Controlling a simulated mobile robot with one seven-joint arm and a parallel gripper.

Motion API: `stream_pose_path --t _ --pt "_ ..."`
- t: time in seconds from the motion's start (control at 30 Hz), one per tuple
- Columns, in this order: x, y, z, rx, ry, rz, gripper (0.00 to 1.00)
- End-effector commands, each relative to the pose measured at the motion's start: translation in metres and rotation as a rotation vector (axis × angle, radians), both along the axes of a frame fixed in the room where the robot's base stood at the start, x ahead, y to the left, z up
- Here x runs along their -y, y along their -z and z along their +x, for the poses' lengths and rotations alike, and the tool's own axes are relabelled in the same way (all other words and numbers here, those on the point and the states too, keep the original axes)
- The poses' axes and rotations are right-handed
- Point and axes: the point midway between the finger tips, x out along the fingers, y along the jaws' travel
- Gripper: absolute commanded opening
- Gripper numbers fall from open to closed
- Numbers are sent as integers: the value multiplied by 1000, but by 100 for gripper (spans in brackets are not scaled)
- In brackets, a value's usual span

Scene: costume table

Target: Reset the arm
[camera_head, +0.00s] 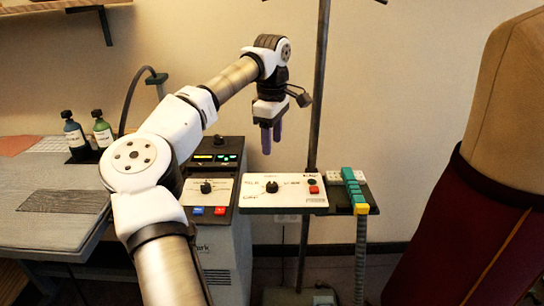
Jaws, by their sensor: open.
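My arm reaches up from the bottom of the head view and bends to the right. My gripper (271,138) hangs at its end, pointing down, with its purple fingers apart and nothing visible between them. It is in the air in front of the wall, above the white control panel (285,192) with a black knob and red and green buttons. It looks clear of the panel, though the exact gap cannot be told.
A metal pole (319,90) stands just right of the gripper. A green-and-yellow handle (354,190) with a hose lies on the panel's right. A control box (215,160) stands left. Two bottles (103,128) stand on the grey table (60,232). A dress form (480,215) fills the right.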

Motion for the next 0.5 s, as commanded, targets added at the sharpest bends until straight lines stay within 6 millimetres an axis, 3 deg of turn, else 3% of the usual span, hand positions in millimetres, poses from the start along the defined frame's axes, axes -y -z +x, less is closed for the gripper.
stream_pose_path --t 0.17,0.5 --pt "0 -8 0 0 -1 0 52" --pt "6 -7 -1 1 6 -19 52"
